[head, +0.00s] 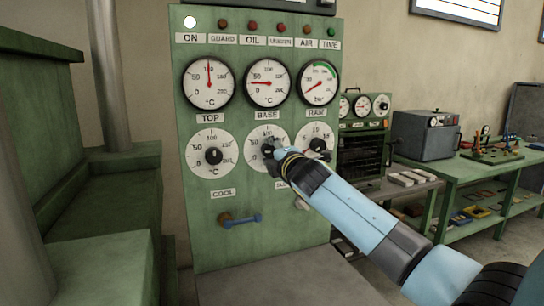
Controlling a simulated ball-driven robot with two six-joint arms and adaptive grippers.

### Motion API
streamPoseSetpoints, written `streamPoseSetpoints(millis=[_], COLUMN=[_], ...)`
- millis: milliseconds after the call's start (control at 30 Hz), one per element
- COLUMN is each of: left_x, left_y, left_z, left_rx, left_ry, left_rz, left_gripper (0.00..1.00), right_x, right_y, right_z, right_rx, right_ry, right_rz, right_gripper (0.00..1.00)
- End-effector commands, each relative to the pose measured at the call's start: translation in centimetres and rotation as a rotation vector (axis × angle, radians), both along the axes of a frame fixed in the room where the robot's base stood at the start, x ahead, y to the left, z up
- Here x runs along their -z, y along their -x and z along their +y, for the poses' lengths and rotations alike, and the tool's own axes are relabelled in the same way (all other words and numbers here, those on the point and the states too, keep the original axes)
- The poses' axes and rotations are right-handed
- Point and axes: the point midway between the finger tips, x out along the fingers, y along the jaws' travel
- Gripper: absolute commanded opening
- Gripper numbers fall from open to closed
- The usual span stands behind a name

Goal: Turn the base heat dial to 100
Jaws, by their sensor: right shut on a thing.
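The base heat dial (255,142) is a white round scale under the BASE label, in the middle of the panel's lower row. My right gripper (269,150) is shut on the dial's knob, reaching in from the lower right. The gripper and wrist cover the knob and much of the scale, so its setting cannot be read. The base gauge (267,82) above has a red needle pointing left, near 50. My left gripper is not in view.
The top dial (211,155) is to the left and the ram dial (316,134) close on the right, partly behind my gripper. A blue handle (241,220) juts out below. Green machinery (100,220) stands left; a green workbench (470,170) stands right.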

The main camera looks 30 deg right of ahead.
Motion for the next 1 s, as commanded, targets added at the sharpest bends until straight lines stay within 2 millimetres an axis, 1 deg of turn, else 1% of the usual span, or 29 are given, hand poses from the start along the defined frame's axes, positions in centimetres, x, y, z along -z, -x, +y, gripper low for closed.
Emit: streamPoseSetpoints(millis=[33, 1000], left_x=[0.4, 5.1], left_y=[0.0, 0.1], left_z=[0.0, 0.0], left_rx=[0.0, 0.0], left_ry=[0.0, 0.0], left_rz=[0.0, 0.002], left_gripper=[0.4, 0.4], right_x=[0.2, 0.4], right_y=[0.0, 0.0], right_z=[0.0, 0.0], right_rx=[0.001, 0.001], right_ry=[-0.041, -0.939], right_rz=[-0.01, -0.224], right_gripper=[0.07, 0.07])
